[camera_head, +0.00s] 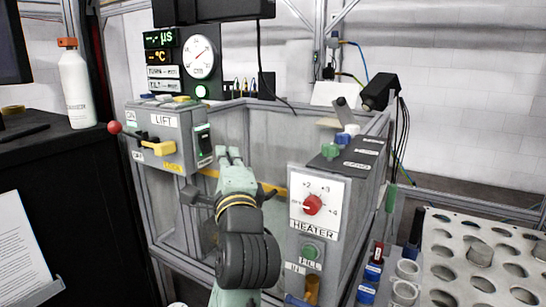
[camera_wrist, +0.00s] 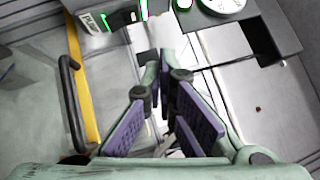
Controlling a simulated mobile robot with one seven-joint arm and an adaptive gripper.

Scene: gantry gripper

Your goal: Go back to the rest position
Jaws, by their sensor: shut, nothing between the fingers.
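My gripper (camera_head: 229,155) shows in the head view as pale green fingers at the end of my arm, pointing away from me between the lift box and the heater box. It hangs over the grey tank area, in front of the back panel. In the wrist view my gripper (camera_wrist: 161,68) has its two purple-padded fingers converging at the tips, shut and empty. It is apart from the panels around it, as far as I can tell. The rest position itself is not marked in either view.
The lift box (camera_head: 172,140) with its red-knobbed lever stands left. The heater box (camera_head: 318,215) with a red dial stands close right. A yellow bar (camera_wrist: 85,90) and black handle (camera_wrist: 70,105) show in the wrist view. A perforated rack (camera_head: 450,232) is at right; a white bottle (camera_head: 77,90) at left.

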